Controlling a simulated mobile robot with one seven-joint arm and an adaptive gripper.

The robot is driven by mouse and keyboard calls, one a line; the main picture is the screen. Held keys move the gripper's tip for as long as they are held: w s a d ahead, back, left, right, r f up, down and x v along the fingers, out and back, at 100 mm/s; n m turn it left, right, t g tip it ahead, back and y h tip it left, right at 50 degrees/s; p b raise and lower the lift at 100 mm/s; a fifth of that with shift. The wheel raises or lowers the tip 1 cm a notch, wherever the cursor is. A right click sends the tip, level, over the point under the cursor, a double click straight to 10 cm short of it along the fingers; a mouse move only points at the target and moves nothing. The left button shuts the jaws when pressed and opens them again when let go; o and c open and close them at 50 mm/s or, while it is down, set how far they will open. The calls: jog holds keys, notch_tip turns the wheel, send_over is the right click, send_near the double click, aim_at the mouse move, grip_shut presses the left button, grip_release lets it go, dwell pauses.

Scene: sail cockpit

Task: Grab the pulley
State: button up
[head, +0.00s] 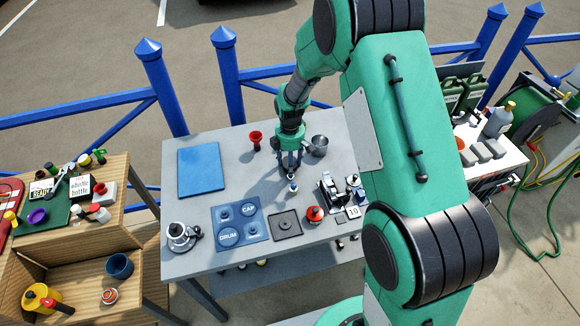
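My gripper (291,168) points down over the middle of the grey table, seen only from the head camera. Its fingers are small and dark here, and I cannot tell whether they are open or shut. A small white and blue item (293,186) is just below the fingertips; I cannot tell whether they touch it. I cannot identify the pulley for certain. A black and silver metal fitting (333,194) stands right of the gripper near a card marked 10 (353,212). A silver winch-like part (181,236) stands at the table's left front corner.
On the grey table (195,265) are a blue panel (199,170), a blue DRUM and CAP mat (254,235), a dark square tray (286,224), a red-topped item (315,215), a red cup (255,138) and a metal cup (320,143). A wooden bench (120,220) stands left.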

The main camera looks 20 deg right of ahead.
jog(key=shift+r, duration=0.15)
notch_tip(320, 180, up, 10)
jog(key=p, duration=0.2)
dwell(0.4)
